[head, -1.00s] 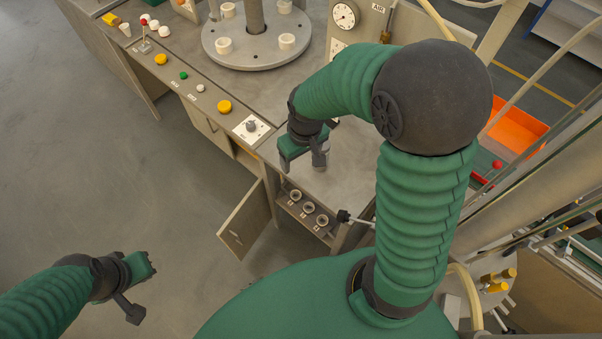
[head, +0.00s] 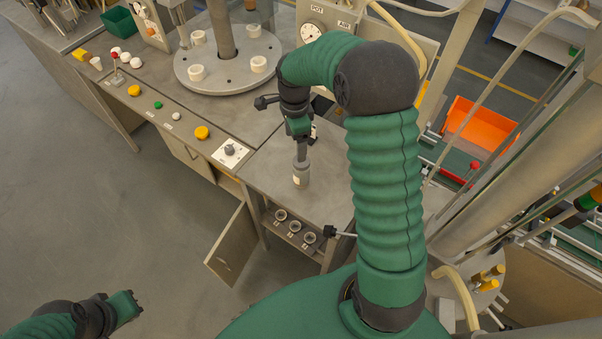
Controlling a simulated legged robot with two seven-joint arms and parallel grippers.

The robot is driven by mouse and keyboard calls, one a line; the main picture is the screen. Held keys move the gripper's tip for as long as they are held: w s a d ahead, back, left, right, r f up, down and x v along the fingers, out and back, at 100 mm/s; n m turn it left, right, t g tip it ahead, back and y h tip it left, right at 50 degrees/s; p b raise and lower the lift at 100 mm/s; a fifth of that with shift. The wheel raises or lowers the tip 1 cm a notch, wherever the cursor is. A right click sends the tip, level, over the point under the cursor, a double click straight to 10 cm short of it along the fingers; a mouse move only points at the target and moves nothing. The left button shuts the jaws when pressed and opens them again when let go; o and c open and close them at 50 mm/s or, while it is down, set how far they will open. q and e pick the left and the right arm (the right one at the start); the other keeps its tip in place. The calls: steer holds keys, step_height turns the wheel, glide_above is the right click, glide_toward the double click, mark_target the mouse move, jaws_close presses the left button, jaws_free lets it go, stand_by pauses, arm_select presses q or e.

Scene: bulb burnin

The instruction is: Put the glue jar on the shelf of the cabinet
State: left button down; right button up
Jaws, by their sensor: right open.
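A small grey jar with a pale label (head: 301,177), which looks like the glue jar, stands upright on the grey bench top. My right gripper (head: 302,148) points down directly over it and is open; its fingertips are close to the jar's top, and I cannot tell if they touch it. The cabinet (head: 262,222) is under the bench, with its door (head: 231,245) swung open. Its shelf (head: 291,239) shows several round cups in a row. My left gripper (head: 128,304) is at the lower left over the floor, its jaws unclear.
A round grey turntable (head: 228,76) with white sockets stands at the back. Buttons and a knob panel (head: 230,152) line the bench's left edge. An orange bin (head: 476,128) and pipes are at the right. Open floor lies left of the cabinet door.

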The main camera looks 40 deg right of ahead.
mark_target(301, 170)
steer(key=f, duration=0.3)
steer(key=d+f+m+p, duration=0.1)
steer(key=f, duration=0.3)
steer(key=f+m+p, duration=0.1)
steer(key=f, duration=0.3)
steer(key=shift+w+d+f, duration=0.15)
steer(key=shift+w+d, duration=0.05)
steer(key=shift+d, duration=0.15)
steer(key=f, duration=0.2)
steer(key=f+p, duration=0.2)
steer(key=f, duration=0.1)
steer(key=shift+s+d+f, duration=0.2)
steer(key=shift+s+f, duration=0.1)
steer(key=shift+w+f, duration=0.1)
steer(key=shift+f, duration=0.05)
jaws_close()
